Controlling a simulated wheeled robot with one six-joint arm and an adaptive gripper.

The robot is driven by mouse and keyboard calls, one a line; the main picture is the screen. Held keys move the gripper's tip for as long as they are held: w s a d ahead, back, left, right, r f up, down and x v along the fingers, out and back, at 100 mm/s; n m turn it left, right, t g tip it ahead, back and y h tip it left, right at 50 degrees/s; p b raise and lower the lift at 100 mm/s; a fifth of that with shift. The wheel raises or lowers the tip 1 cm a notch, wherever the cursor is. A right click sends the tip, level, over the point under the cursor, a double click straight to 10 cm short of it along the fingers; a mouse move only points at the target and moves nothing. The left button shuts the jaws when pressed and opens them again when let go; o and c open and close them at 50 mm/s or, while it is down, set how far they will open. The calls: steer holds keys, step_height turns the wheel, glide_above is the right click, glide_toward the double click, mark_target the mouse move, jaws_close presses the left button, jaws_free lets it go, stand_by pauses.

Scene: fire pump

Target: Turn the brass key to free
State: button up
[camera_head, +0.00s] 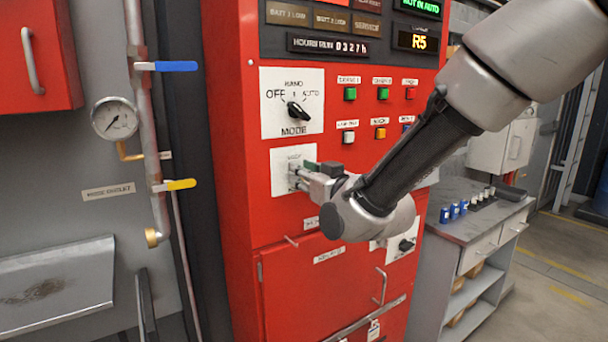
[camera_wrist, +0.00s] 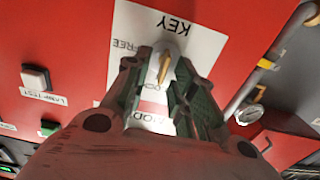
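In the wrist view, the brass key (camera_wrist: 164,68) stands in its lock on a white plate (camera_wrist: 125,30) marked KEY, which appears upside down. The word FREE shows at the left of the lock; other lettering is partly hidden by my fingers. My gripper (camera_wrist: 163,72) is open, with one finger on each side of the key and a gap visible between. In the head view, my gripper (camera_head: 296,178) is right at the white key plate (camera_head: 290,155) on the red cabinet, and the key itself is hidden there.
The MODE knob (camera_head: 297,109) sits just above the key plate, with small coloured buttons (camera_head: 382,94) to its right. Another black knob (camera_head: 405,245) is lower right. A pipe with valves and a gauge (camera_head: 115,118) stands left of the cabinet.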

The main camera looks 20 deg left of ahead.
jaws_close()
steer(key=shift+m, duration=0.4)
steer(key=m, duration=0.5)
steer(key=f+m, duration=0.1)
steer(key=m, duration=0.5)
steer(key=w+d+m, duration=0.1)
steer(key=m, duration=0.5)
steer(key=shift+f, duration=0.2)
steer(key=shift+m, duration=0.3)
steer(key=shift+o, duration=0.4)
jaws_free()
